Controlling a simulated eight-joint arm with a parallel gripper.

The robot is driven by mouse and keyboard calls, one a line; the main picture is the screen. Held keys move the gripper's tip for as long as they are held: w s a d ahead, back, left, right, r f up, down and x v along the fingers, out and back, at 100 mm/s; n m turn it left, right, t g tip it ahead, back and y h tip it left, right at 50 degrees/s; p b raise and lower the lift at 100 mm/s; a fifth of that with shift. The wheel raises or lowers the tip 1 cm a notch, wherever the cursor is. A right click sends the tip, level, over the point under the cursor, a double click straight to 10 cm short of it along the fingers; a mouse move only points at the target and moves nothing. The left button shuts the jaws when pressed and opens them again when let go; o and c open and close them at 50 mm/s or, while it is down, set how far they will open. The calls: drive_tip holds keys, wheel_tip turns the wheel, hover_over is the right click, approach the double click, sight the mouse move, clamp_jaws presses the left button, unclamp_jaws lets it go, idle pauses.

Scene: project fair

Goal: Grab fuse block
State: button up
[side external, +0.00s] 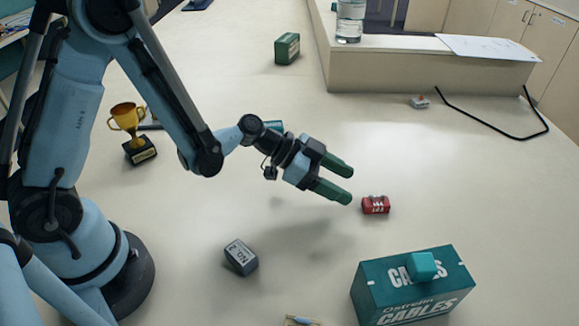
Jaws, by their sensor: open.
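A small red block with white markings (375,205), which looks like the fuse block, lies on the pale table right of the picture's middle. Its lettering is too small to read surely. My gripper (350,184) has two green fingers spread apart, with nothing between them. The fingertips point right and down, just left of and above the red block in the picture. They appear apart from it, and the gripper's shadow falls on the table lower left. The block is not hidden by the gripper.
A teal cables box (386,294) with a small teal cube (422,266) on top stands at front right. A grey block (241,257) lies at front left. A gold trophy (130,128) stands near my base. A green box (287,48) and a black bent rod (500,132) lie farther back.

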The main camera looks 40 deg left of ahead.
sight(387, 202)
drive_tip(key=shift+w+x, duration=0.15)
drive_tip(key=shift+x, duration=1.75)
drive_tip(key=shift+w+x, duration=0.15)
drive_tip(key=shift+x, duration=1.75)
drive_tip(key=shift+r, duration=0.2)
drive_tip(key=shift+c, duration=0.3)
drive_tip(key=c, duration=1.1)
drive_tip(key=shift+c, duration=0.2)
drive_tip(key=shift+r, duration=0.15)
